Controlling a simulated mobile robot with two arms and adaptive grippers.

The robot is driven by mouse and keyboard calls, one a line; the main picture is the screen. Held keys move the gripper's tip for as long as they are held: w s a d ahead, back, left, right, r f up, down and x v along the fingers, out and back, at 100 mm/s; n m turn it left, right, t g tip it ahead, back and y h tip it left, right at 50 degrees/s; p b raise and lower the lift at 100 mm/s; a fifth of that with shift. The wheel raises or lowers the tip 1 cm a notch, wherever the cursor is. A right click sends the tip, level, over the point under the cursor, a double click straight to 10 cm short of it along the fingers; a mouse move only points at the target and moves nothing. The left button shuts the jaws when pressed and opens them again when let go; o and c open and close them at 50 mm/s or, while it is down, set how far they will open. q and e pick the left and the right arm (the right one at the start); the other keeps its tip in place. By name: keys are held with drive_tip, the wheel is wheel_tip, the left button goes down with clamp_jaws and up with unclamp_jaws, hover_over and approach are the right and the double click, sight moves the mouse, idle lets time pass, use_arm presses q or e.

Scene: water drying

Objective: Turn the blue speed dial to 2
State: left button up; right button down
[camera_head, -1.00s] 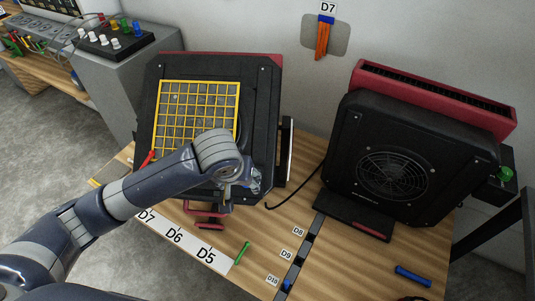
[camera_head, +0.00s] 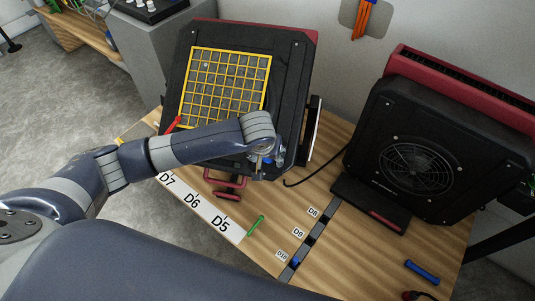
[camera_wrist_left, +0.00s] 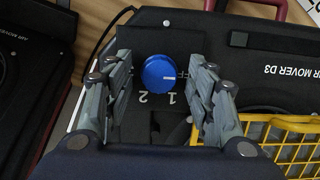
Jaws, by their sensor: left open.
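The blue speed dial (camera_wrist_left: 158,72) sits on a black panel of the air mover in the left wrist view. Its white mark points right, toward the partly covered OFF label. The printed 1 is below right of the dial and the 2 below left. My left gripper (camera_wrist_left: 160,66) is open, with one finger on each side of the dial; gaps show between fingers and dial. My right gripper is not in view.
A second black air mover (camera_head: 415,150) with a red top stands to the right on the wooden table. A green stick (camera_head: 256,226), a blue cylinder (camera_head: 422,272) and a label strip (camera_head: 205,205) lie in front. A black cable runs between the movers.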

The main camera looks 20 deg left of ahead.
use_arm(q)
drive_tip(key=shift+f, duration=0.1)
drive_tip(key=c, duration=1.1)
drive_tip(key=shift+o, duration=0.2)
